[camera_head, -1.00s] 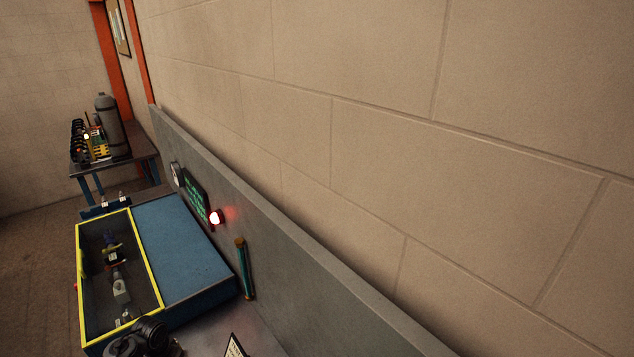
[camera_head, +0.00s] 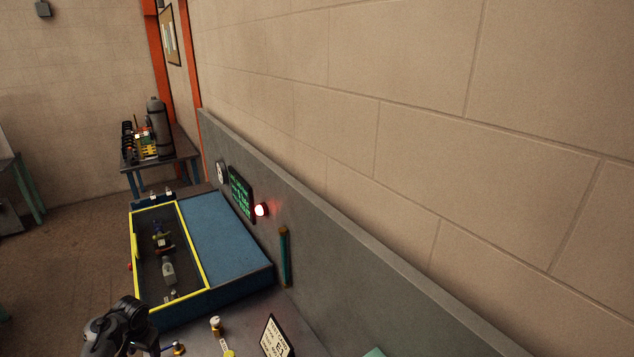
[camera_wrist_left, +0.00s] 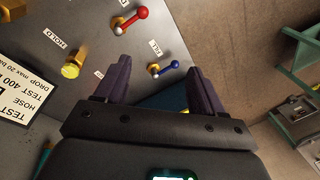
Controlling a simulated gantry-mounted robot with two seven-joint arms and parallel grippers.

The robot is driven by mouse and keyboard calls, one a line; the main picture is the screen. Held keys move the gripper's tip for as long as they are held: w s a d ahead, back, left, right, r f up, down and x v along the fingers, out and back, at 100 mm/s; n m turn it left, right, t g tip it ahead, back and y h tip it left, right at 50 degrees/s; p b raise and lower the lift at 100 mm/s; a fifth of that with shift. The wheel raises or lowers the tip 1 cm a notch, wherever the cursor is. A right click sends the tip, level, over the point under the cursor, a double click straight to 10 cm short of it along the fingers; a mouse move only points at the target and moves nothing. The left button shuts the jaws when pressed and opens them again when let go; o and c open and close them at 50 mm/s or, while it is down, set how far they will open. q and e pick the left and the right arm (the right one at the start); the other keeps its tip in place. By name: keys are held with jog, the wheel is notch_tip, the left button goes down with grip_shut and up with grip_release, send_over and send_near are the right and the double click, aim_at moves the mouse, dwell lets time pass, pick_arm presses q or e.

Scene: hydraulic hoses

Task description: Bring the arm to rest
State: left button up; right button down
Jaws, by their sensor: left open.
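My left gripper (camera_wrist_left: 157,78) is open in the left wrist view, its two dark fingers apart with nothing held between them. It points over the grey bench panel, where a blue-handled valve (camera_wrist_left: 166,68) shows between and beyond the fingertips. My right gripper is in neither view.
The box holds fittings and has a blue top (camera_head: 225,236) beside it. A green-text display (camera_head: 240,194) and a lit red lamp (camera_head: 260,210) are on the low grey wall. A placard (camera_head: 275,338) stands on the bench. A side table (camera_head: 170,158) carries a grey cylinder (camera_head: 158,127).

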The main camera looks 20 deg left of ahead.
pick_arm(q)
jog(key=s+d+r+m+t, duration=0.1)
jog(key=s+d, duration=0.4)
jog(key=d, duration=1)
jog(key=s+d+r+m+t+h, duration=0.1)
jog(key=s+d, duration=0.5)
jog(key=d, duration=1)
jog(key=s+d+r+m+t+h, duration=0.1)
jog(key=s+d+r+m, duration=0.2)
jog(key=d, duration=1.2)
jog(key=s+r, duration=0.1)
jog(key=s, duration=0.2)
jog(key=shift+d+r+t, duration=0.15)
jog(key=shift+d+t, duration=0.1)
jog(key=shift+t, duration=0.15)
